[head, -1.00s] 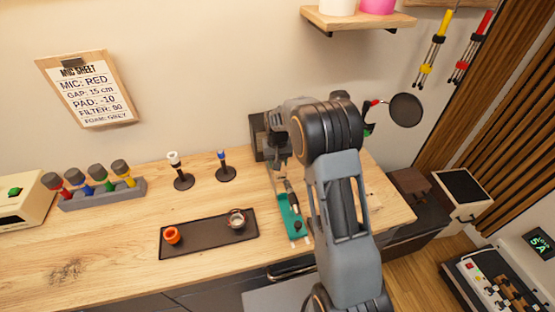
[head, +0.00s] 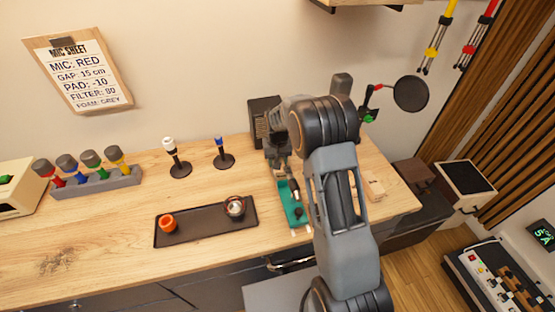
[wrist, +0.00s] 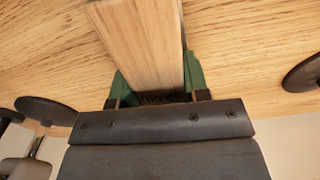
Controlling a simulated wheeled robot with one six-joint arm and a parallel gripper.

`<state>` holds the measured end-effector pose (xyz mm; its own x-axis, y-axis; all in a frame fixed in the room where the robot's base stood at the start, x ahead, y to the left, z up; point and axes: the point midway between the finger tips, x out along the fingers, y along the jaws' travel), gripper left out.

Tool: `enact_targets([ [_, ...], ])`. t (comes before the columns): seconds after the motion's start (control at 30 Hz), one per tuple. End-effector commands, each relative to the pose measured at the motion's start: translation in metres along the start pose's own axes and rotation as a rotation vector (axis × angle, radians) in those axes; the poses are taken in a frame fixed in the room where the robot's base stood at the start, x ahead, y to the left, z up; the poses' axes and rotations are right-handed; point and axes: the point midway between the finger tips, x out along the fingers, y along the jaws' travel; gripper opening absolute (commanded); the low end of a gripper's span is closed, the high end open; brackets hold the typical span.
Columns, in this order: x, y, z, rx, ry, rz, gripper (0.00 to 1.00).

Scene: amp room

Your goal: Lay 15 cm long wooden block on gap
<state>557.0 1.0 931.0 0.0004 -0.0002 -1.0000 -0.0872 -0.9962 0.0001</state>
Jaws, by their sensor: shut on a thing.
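A light wooden block (wrist: 145,45) is held between the green fingers of my gripper (wrist: 155,85) in the wrist view. It points away from the dark palm, and dark marks at its near end are too small to read surely. My gripper (head: 281,165) in the head view is partly hidden by my arm. It is over the table beside a teal board (head: 294,214), with a dark-tipped item on the board. The gap cannot be made out clearly. A mic sheet (head: 82,78) on the wall reads "GAP: 15 cm".
A grey rack (head: 95,185) of coloured mics is left. A round black filter (head: 411,93) stands right. Bare wooden table (head: 100,245) lies front left.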

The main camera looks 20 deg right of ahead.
Motion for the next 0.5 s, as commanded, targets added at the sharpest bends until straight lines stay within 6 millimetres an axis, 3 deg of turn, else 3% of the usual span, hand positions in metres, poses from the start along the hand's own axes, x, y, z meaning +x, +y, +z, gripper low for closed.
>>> enact_targets([
  [0.37,0.0011,0.0000,-0.0001,0.000,0.000,0.000,0.15],
  [0.4,0.0011,0.0000,-0.0001,0.000,0.000,0.000,0.43],
  [0.5,0.0011,0.0000,-0.0001,0.000,0.000,0.000,0.53],
])
